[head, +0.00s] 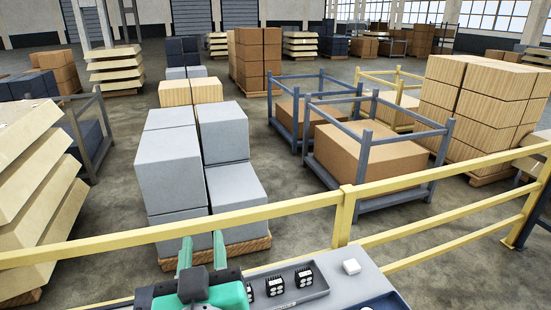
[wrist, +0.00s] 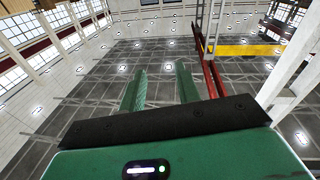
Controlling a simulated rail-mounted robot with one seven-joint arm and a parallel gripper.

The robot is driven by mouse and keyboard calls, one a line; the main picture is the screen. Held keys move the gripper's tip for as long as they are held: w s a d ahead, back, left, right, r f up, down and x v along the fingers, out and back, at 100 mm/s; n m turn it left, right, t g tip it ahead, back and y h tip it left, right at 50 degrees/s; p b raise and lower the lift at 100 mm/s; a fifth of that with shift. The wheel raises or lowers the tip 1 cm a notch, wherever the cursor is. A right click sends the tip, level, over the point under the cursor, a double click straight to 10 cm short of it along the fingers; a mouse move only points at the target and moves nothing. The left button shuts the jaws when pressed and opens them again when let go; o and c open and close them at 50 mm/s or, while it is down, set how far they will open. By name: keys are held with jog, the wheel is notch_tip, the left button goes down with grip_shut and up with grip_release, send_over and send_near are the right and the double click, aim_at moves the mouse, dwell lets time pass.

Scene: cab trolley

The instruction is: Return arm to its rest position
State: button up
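My gripper (head: 202,246) shows at the bottom of the head view, left of centre. It has a green and black body and two green fingers that point up. In the wrist view my gripper (wrist: 160,72) has its two fingers apart, with nothing between them. The wrist view looks up toward the hall's ceiling and its lamps. The rest of my arm is mostly hidden below the frame.
A yellow railing (head: 344,215) crosses behind my gripper. Grey boxes (head: 170,170) on a pallet and blue cage frames (head: 432,150) stand beyond the railing.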

jog(key=s+d+r+m+t+h, duration=0.2)
jog(key=s+d+r+t, duration=0.1)
jog(key=s+d+r, duration=0.5)
jog(key=s+d+r+m+t+h, duration=0.2)
jog(key=s+d+r+t+h, duration=0.15)
jog(key=d+r, duration=0.4)
notch_tip(320, 180, up, 18)
jog(key=a+p, duration=0.1)
jog(key=p, duration=1.4)
jog(key=shift+s+a+m+y, duration=0.3)
jog(key=shift+a+m+y, duration=0.05)
jog(key=shift+m, duration=0.05)
jog(key=shift+f+t, duration=0.2)
jog(key=shift+t, duration=0.05)
jog(key=shift+c, duration=0.4)
